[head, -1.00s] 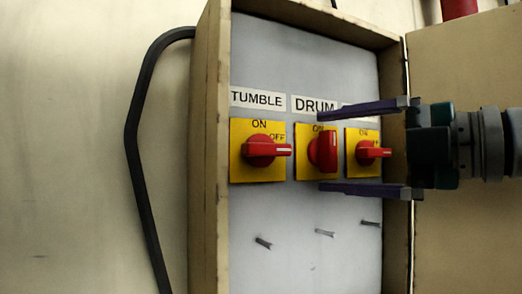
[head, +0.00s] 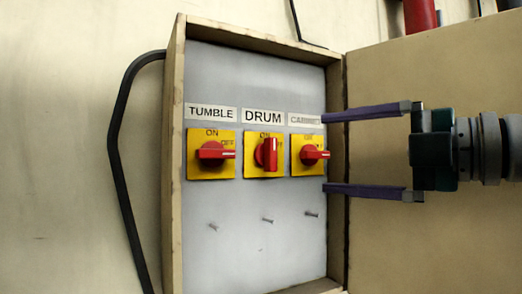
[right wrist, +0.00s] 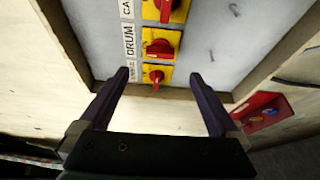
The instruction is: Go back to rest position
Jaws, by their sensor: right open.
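My right gripper (head: 324,152) is open and empty in the head view, its purple fingers spread above and below the height of the switches, just right of the cabinet switch. The red drum switch (head: 266,153) stands upright on its yellow plate, pointing to ON. The tumble switch (head: 214,152) and the cabinet switch (head: 313,154) lie sideways, pointing to OFF. In the right wrist view the open gripper (right wrist: 163,82) has nothing between its fingers, with the drum switch (right wrist: 159,47) beyond them. My left gripper is not in view.
The switches sit in an open wooden-framed box (head: 173,200) with a grey back panel. Its door (head: 430,60) stands open at the right. A black cable (head: 118,120) runs down the wall at left. A red box (right wrist: 262,112) shows in the right wrist view.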

